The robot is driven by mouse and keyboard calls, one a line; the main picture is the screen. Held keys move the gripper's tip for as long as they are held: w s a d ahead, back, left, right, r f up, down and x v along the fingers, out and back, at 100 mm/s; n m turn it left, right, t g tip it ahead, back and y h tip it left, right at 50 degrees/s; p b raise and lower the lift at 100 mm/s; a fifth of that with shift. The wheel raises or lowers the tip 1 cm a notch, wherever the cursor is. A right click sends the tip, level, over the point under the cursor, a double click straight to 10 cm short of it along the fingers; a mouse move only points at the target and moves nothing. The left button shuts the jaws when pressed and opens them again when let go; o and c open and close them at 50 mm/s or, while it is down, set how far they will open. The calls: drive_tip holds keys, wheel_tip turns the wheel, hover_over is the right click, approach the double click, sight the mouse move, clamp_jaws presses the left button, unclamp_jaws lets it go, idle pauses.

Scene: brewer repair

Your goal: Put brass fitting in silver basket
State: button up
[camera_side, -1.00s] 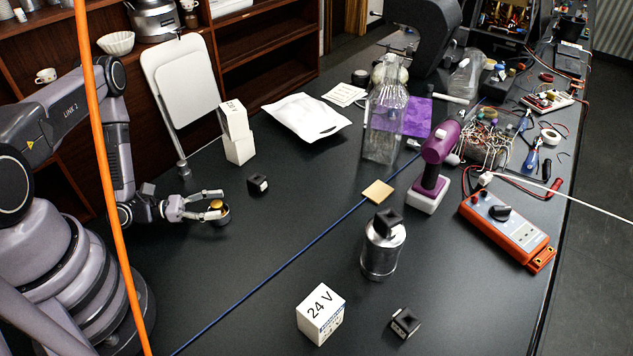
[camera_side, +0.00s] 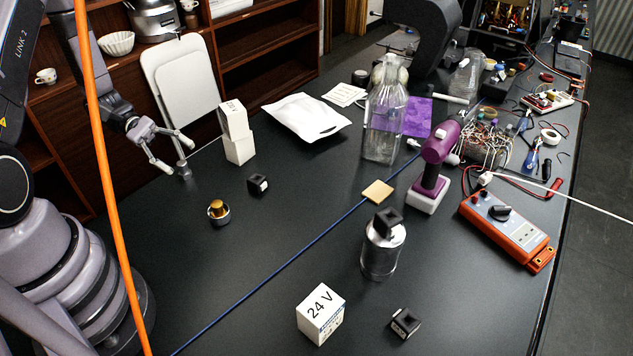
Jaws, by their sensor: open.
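The brass fitting (camera_side: 217,207) is a small gold-coloured piece on the dark table at the left. It sits in the silver basket (camera_side: 219,219), a small round metal cup whose rim shows around the fitting's lower part. My gripper (camera_side: 182,158) is open and empty. It is raised above and to the left of the basket, apart from it, with its two fingers spread.
A black cube (camera_side: 258,185) lies just right of the basket. The table in front of the basket is clear.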

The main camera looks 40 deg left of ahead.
drive_tip(key=s+d+r+m+t+y, duration=0.1)
drive_tip(key=s+r+m+y, duration=0.3)
drive_tip(key=r, duration=0.4)
drive_tip(key=s+d+r+m+t+y, duration=0.1)
drive_tip(key=s+d+r+m+y, duration=0.1)
drive_tip(key=r+m+y, duration=0.3)
drive_tip(key=s+d+r+m+t+y, duration=0.1)
drive_tip(key=s+r+m+y, duration=0.4)
drive_tip(key=r, duration=0.6)
drive_tip(key=shift+s+d+m+t+y, duration=0.15)
drive_tip(key=shift+s+m+t+y, duration=0.2)
drive_tip(key=shift+m, duration=0.25)
